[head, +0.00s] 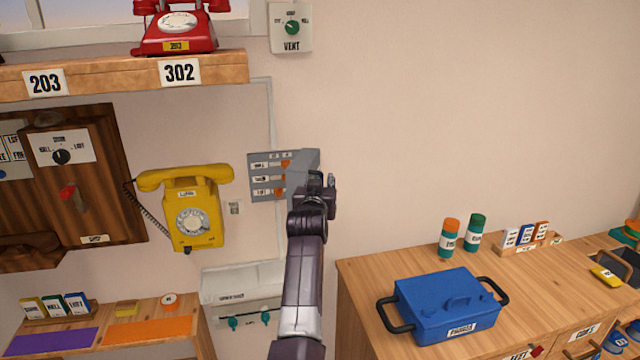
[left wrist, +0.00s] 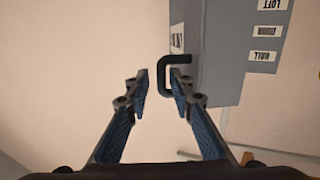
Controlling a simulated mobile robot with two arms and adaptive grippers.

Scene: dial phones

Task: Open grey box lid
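The grey box (head: 266,180) is fixed to the wall right of the yellow phone. Its front, with label strips and orange switches, is exposed in the head view. A grey flap, seemingly its lid (head: 303,163), stands out from its right side. In the left wrist view the lid (left wrist: 206,60) carries a dark U-shaped handle (left wrist: 162,75), and the labelled front (left wrist: 265,40) lies to its right. My left gripper (head: 325,183) is at the lid; in the wrist view its fingers (left wrist: 158,84) are apart around the handle's end. Firm contact cannot be told. My right gripper is out of view.
The yellow phone (head: 193,215) hangs left of the box. A shelf (head: 120,72) with a red phone (head: 178,27) is above. A blue case (head: 446,305) stands on the right wooden counter (head: 385,270). The wall right of the lid is clear.

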